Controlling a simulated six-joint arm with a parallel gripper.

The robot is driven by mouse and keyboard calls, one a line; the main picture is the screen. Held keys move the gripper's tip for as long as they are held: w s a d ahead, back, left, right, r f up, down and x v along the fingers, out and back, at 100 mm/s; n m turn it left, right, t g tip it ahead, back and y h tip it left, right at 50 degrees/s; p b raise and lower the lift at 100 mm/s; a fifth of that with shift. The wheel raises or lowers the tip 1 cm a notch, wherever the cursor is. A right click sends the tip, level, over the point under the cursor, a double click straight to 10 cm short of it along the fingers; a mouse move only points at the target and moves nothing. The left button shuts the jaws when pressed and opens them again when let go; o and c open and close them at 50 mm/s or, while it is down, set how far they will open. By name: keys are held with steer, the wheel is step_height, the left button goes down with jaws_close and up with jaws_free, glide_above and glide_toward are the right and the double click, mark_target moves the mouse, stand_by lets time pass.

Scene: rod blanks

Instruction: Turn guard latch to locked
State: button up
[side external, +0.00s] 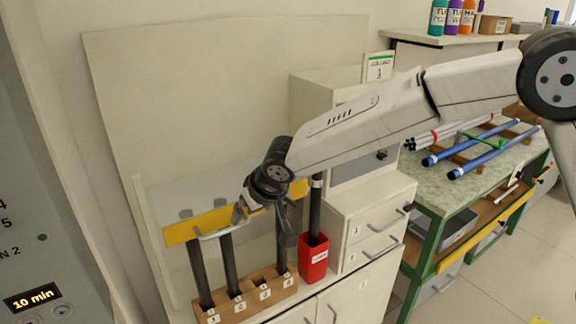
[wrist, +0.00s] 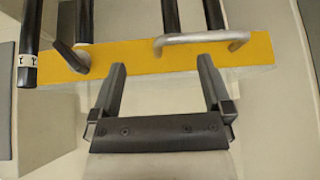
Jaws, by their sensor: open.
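The guard is a yellow bar (side external: 205,225) with a clear panel and a silver handle (wrist: 200,38). What looks like the guard latch (wrist: 70,56) is a short dark lever with a silver pivot, at the left of the yellow bar in the wrist view. It lies slanted across the bar.
Dark rods (side external: 199,272) stand in a numbered wooden rack (side external: 245,299) behind the guard. A red bin (side external: 313,258) holding another rod stands right of the rack, by white drawers (side external: 370,220). A green-framed bench (side external: 480,170) with blue rods is further right.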

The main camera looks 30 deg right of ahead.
steer(key=shift+s+a+f+y, duration=0.15)
steer(key=shift+a+y, duration=0.15)
steer(key=shift+y, duration=0.2)
steer(key=s+d+r+m+t+h, duration=0.1)
steer(key=s+d+r+m+t, duration=0.15)
steer(key=d+m+t, duration=0.3)
steer(key=s+d+r+m+t+h, duration=0.1)
steer(key=s+d+r+m+t, duration=0.1)
steer(key=d+r+m+t, duration=0.3)
steer(key=t, duration=0.1)
glide_toward(291, 203)
steer(key=w, duration=0.2)
steer(key=shift+w+f+m, duration=0.1)
steer(key=shift+f+m, duration=0.05)
steer(key=shift+m, duration=0.1)
steer(key=shift+w, duration=0.15)
steer(key=shift+w, duration=3.75)
steer(key=shift+c, duration=0.2)
